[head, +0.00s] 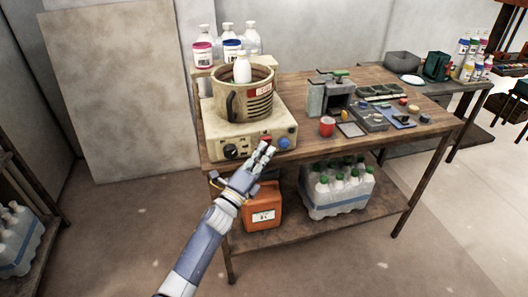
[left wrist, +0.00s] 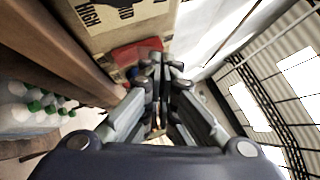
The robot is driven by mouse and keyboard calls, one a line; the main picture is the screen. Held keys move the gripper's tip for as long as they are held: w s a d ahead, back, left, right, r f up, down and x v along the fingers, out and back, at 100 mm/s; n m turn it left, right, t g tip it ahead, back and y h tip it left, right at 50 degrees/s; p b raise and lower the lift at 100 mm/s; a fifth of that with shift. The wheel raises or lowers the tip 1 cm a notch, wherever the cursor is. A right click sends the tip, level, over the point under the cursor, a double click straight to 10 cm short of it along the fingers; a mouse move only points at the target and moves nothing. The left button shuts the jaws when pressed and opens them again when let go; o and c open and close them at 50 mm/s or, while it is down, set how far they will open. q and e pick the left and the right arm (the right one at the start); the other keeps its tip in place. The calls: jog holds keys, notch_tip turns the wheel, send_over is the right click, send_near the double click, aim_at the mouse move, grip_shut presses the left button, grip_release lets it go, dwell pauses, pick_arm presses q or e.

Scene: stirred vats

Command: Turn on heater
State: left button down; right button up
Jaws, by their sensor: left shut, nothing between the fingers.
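The heater (head: 215,128) is a beige box at the left end of the wooden table, with a brown pot (head: 229,98) on top. Its front has a black knob (head: 231,151), a red control (head: 266,139) and a blue knob (head: 284,143). My left gripper (head: 267,150) is shut and empty, its fingertips right in front of the red control. In the left wrist view the fingertips (left wrist: 161,66) are close to the red part (left wrist: 135,50), under printed letters including "HIGH". I cannot tell whether they touch it. My right gripper is not in view.
A white bottle (head: 242,68) stands in or behind the pot. Bottles on a small shelf stand behind it. A red cup (head: 327,126) and several small items lie to the right on the table. An orange canister (head: 262,208) and packed bottles (head: 338,190) are on the lower shelf.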

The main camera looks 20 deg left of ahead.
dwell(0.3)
pick_arm(q)
jog(key=p, duration=0.1)
jog(key=r+n+y+p, duration=0.1)
jog(key=p, duration=0.1)
jog(key=shift+w+a+g, duration=0.25)
jog(key=shift+w+g, duration=0.05)
jog(key=shift+f, duration=0.2)
